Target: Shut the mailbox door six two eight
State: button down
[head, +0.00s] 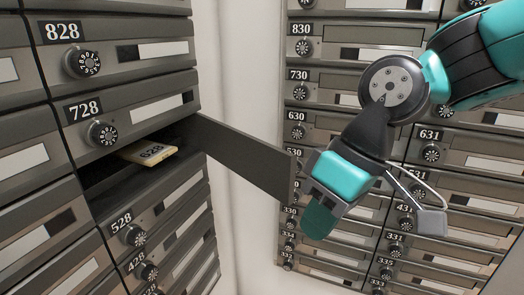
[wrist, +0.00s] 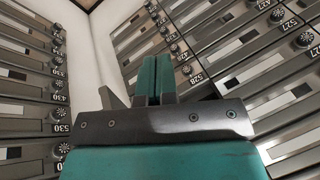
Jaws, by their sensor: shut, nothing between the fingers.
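The mailbox door (head: 245,158) stands wide open and juts out to the right from the open compartment between 728 and 528. Its outer face and any number on it are not seen. The shut fingers also show in the wrist view (wrist: 155,78); I cannot make out the door there for certain.
Shut boxes 728 (head: 130,125) and 828 (head: 120,60) are above the opening, and 528 (head: 150,222) is below. Another bank of shut boxes (head: 340,75) stands behind my arm. A pale wall strip (head: 240,70) separates the banks.

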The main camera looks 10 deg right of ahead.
jog(key=w+d+r+t+y+p, duration=0.1)
jog(key=w+d+r+p, duration=0.1)
jog(key=w+d, duration=0.7)
jog(key=w+d+r+y+p, duration=0.1)
jog(key=w+d+r+y, duration=0.15)
jog(key=w+d, duration=0.75)
jog(key=w+a+f+p, duration=0.1)
jog(key=a+f, duration=0.3)
jog(key=a, duration=0.2)
jog(key=w+a+f+h+p, duration=0.1)
jog(key=a+f+p, duration=0.1)
jog(key=a, duration=0.5)
jog(key=shift+w+a+f, duration=0.2)
jog(key=shift+w+f, duration=0.05)
jog(key=shift+f, duration=0.6)
